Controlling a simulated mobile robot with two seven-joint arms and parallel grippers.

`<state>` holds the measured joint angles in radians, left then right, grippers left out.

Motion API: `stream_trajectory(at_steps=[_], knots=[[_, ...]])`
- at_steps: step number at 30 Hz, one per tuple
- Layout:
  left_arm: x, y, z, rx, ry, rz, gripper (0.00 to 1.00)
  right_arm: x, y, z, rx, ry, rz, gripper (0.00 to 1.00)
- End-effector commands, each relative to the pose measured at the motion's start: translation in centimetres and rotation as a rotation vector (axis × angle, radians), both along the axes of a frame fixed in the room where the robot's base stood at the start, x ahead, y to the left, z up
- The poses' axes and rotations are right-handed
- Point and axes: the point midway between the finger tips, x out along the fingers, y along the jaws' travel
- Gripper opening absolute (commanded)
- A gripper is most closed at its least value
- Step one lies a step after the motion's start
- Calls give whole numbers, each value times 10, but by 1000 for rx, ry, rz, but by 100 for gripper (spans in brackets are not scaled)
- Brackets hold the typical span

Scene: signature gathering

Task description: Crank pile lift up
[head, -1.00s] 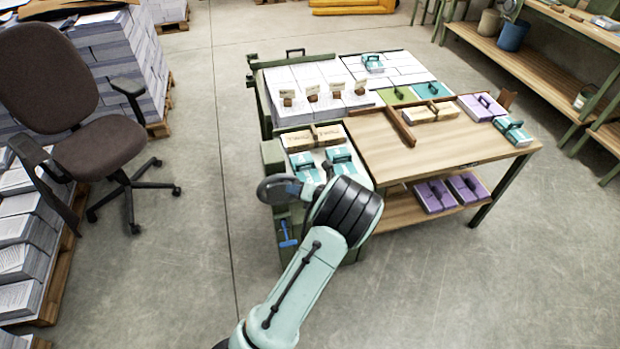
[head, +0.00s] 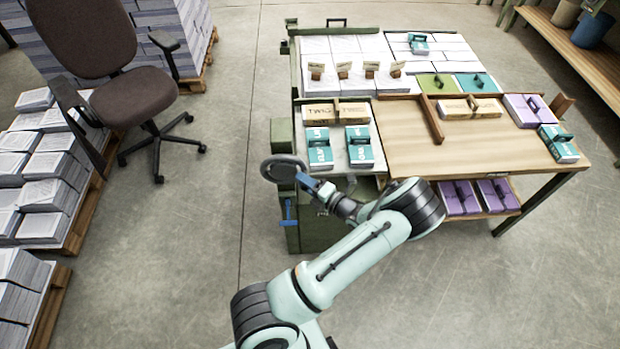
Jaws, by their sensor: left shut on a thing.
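The pile lift is a green cabinet (head: 312,232) at the front left of the workbench. A dark round crank wheel (head: 279,170) with a blue handle (head: 305,182) sits at its front left. My left gripper (head: 313,187) is shut on the blue handle, with its fingertips partly hidden. Two teal-and-white packs (head: 319,148) (head: 360,147) lie side by side on the light top of the lift's pile, with a brown wrapped pack (head: 336,112) behind them. My wrist and forearm hide part of the cabinet front. My right gripper is not in view.
A wooden tabletop (head: 450,155) adjoins on the right, largely bare, with purple packs (head: 525,110) at its far end. A blue lever (head: 288,212) is on the cabinet's left front. An office chair (head: 130,96) stands left; floor between is clear.

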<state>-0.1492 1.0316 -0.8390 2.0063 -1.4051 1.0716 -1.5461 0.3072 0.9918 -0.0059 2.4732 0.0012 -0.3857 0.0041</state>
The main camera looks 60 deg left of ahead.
Motion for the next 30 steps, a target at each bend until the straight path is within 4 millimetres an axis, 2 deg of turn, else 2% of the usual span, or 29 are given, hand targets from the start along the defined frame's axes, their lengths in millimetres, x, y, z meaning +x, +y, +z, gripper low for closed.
stream_trajectory(at_steps=[15, 16, 17, 26, 30], knots=[[-4, -2, -5, -4, 18, 1, 0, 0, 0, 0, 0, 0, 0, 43], [-4, -2, -5, -4, 18, 1, 40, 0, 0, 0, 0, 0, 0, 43], [-4, -2, -5, -4, 18, 1, 50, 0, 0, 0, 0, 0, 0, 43], [-3, -1, -2, 3, 18, 1, 50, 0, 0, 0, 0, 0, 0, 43], [2, -11, -1, 3, 15, -2, 50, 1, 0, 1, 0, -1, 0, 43]])
